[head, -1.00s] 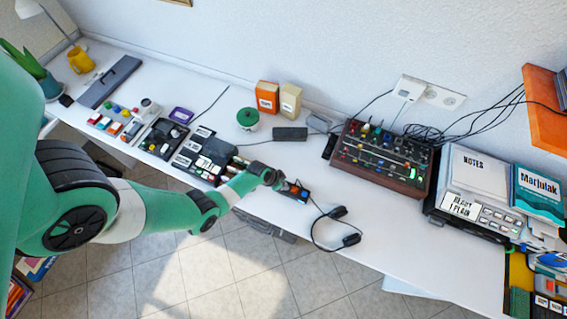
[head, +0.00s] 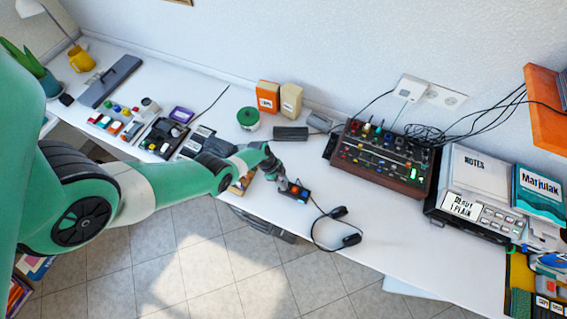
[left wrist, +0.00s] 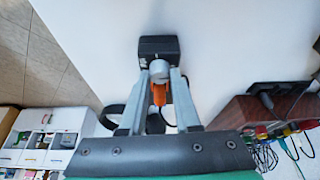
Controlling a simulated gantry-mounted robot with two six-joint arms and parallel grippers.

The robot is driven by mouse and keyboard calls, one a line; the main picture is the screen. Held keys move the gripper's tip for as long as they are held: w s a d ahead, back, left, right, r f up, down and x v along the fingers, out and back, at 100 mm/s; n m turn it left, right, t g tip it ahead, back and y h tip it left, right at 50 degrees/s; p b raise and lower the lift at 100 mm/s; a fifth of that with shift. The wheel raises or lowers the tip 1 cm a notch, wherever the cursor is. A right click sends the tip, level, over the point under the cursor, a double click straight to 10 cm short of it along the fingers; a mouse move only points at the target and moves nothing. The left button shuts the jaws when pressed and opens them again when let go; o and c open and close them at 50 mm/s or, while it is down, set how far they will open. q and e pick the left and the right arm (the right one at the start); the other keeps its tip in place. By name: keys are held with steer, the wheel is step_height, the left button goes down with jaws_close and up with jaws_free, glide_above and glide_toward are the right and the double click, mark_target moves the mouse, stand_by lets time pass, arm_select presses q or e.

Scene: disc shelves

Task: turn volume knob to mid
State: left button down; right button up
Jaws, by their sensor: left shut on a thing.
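A small black box (head: 303,193) with a lit orange-red patch and a blue patch on it sits near the front edge of the white desk. In the left wrist view the black box (left wrist: 160,47) carries a round grey knob (left wrist: 159,70). My left gripper (head: 285,184) is at the left part of this box. In the left wrist view the two fingers of my left gripper (left wrist: 160,75) are closed on the sides of the grey knob. An orange part shows between the fingers. The knob's pointer cannot be made out. My right gripper is not in view.
A wood-sided mixer (head: 379,180) with several knobs stands behind to the right. A green-lidded pot (head: 248,118) and a black adapter (head: 291,134) stand behind. Bare desk lies between.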

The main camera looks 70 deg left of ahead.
arm_select(q)
steer(key=shift+m, duration=0.4)
steer(key=c, duration=0.9)
jaws_free()
steer(key=p+v, duration=1.1)
steer(key=shift+a+r, duration=0.2)
steer(key=shift+r, duration=0.15)
